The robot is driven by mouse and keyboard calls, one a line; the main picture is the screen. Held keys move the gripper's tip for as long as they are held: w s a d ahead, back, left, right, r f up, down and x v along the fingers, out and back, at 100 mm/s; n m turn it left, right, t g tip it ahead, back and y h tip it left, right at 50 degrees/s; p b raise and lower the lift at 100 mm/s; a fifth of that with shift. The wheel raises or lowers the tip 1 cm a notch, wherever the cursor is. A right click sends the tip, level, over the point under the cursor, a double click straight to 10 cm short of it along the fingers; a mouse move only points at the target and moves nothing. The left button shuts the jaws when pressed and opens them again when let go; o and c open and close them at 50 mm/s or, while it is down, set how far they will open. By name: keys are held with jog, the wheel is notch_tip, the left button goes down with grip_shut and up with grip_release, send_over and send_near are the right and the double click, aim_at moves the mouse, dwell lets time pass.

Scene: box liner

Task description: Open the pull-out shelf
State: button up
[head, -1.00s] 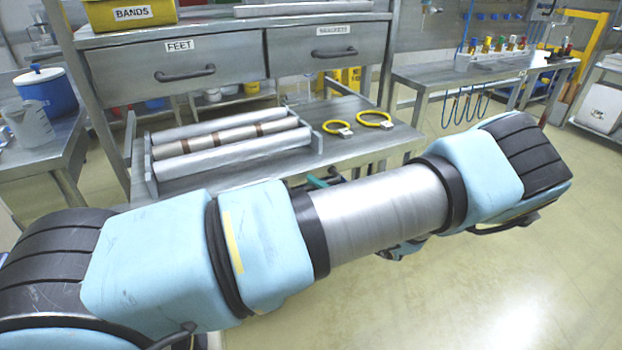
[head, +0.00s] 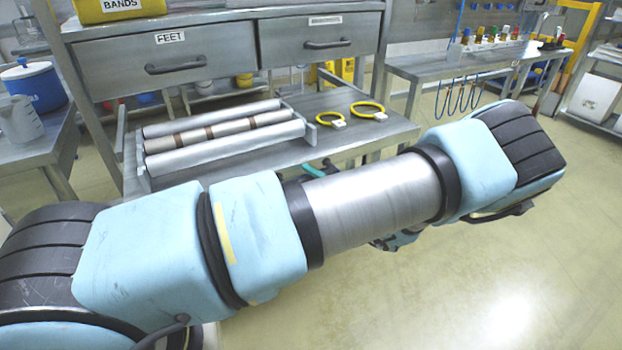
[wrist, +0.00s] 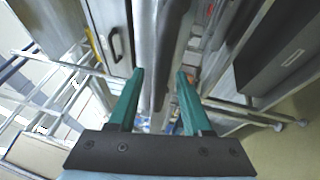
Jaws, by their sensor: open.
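The grey metal shelf (head: 350,145) below the drawers carries a rack of rolls and two yellow rings. I take it for the pull-out shelf; its front edge is partly hidden behind my arm. In the head view only a bit of my green gripper (head: 322,168) shows beyond my forearm, close to the shelf's front. In the wrist view my gripper (wrist: 160,77) is open, with its two green fingers apart. A long grey metal edge (wrist: 155,50) runs between and beyond the fingers; I cannot tell whether they touch it.
Above the shelf are a drawer labelled FEET (head: 168,62) and another drawer (head: 318,38), both shut with dark handles. The rack of rolls (head: 138,160) sits at the shelf's left. A side bench (head: 40,125) stands left. Open floor (head: 510,260) lies right.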

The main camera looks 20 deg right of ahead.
jog(key=b+v, duration=0.3)
jog(key=v, duration=0.7)
jog(key=shift+s+d, duration=0.2)
jog(key=shift+s, duration=0.05)
jog(key=shift+s, duration=0.1)
